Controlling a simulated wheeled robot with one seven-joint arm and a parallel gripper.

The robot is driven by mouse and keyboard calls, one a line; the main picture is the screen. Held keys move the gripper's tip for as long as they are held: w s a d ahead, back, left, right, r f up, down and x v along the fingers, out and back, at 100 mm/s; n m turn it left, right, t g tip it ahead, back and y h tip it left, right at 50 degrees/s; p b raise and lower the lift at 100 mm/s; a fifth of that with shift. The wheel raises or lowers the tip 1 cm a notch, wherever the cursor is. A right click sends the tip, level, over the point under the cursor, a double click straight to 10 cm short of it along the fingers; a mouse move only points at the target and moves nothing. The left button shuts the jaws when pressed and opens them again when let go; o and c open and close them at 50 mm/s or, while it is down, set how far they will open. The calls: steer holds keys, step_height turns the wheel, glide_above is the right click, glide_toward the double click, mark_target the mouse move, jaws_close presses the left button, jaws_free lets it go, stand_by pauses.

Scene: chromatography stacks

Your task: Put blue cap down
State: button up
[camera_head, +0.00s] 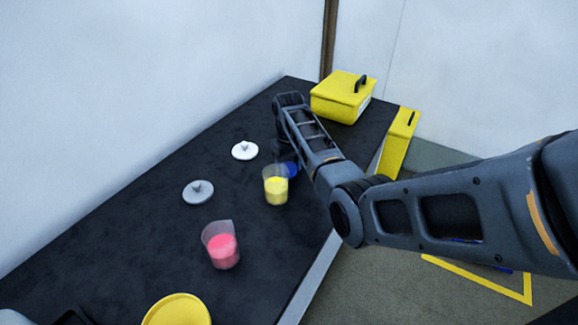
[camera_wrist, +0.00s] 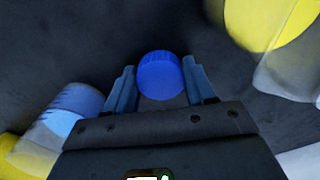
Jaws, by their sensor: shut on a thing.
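The blue cap (camera_wrist: 160,76) is round with a ridged side. In the wrist view it sits between the two fingers of my gripper (camera_wrist: 158,68), which is shut on it. Dark table surface shows beyond the cap; I cannot tell whether the cap touches it. In the head view my gripper (camera_head: 279,148) is low over the far part of the table, its fingers too small and dark to make out. A blue patch (camera_head: 291,168) shows there behind the yellow-filled beaker; I cannot tell whether it is the cap or another blue thing.
The black table (camera_head: 130,240) holds a yellow-filled beaker (camera_head: 276,186), a pink-filled beaker (camera_head: 221,246), a grey lid (camera_head: 198,191), a white lid (camera_head: 244,150) and a yellow box (camera_head: 344,95). A blue-and-clear cylinder (camera_wrist: 72,108) is left of my gripper in the wrist view.

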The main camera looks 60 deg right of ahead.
mark_target(288, 167)
steer(key=shift+f, duration=0.2)
steer(key=o, duration=1)
steer(key=shift+f, duration=0.1)
steer(key=shift+o, duration=0.4)
steer(key=shift+a+f, duration=0.1)
steer(key=shift+a, duration=0.05)
steer(key=shift+a+f, duration=0.1)
steer(key=shift+a, duration=0.05)
step_height(288, 167, up, 14)
steer(key=shift+d, duration=0.3)
steer(key=shift+f, duration=0.1)
